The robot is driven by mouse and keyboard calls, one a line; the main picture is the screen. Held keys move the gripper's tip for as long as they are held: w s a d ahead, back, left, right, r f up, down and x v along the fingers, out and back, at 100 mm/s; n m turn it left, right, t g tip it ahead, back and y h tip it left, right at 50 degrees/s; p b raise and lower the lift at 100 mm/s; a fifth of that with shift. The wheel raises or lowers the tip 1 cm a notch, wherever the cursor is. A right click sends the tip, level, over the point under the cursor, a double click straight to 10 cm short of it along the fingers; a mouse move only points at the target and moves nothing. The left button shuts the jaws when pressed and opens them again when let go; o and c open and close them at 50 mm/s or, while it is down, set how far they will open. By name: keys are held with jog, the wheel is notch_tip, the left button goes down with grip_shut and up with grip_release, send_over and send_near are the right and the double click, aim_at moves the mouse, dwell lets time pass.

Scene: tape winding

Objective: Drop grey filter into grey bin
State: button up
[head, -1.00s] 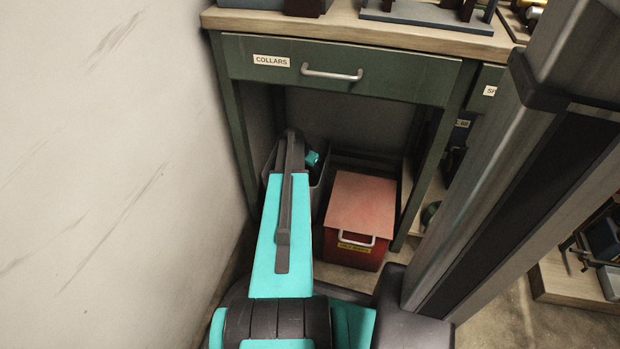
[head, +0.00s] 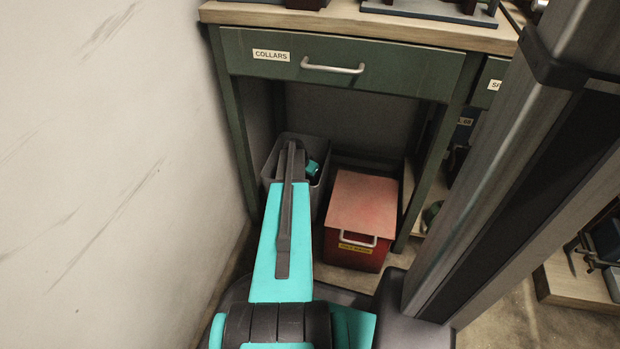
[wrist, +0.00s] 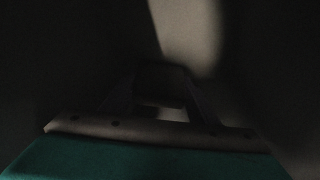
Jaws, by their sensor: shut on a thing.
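The grey bin (head: 326,150) stands on the floor under the bench, left of the red box, partly hidden behind my arm. In the head view my wrist's teal end shows inside the bin's opening, while my fingers are hidden. In the dark wrist view my gripper (wrist: 161,92) has its two fingers closed on a dark block-like thing, which I take as the grey filter (wrist: 162,78). Its colour and detail are lost in shadow. Dim pale surfaces show beyond it; I cannot tell how far it is from the bin's floor.
A red box (head: 360,205) with a handle and yellow label stands right of the bin. The bench's COLLARS drawer (head: 400,75) is shut above. A bench leg (head: 240,150) and the pale wall (head: 100,170) are close on the left.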

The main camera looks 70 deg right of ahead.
jog(key=shift+f, duration=0.5)
jog(key=o, duration=0.8)
jog(key=shift+o, duration=0.2)
jog(key=shift+r, duration=0.1)
jog(key=shift+r, duration=0.45)
jog(key=p+v, duration=0.5)
jog(key=v, duration=0.7)
jog(key=shift+r, duration=0.2)
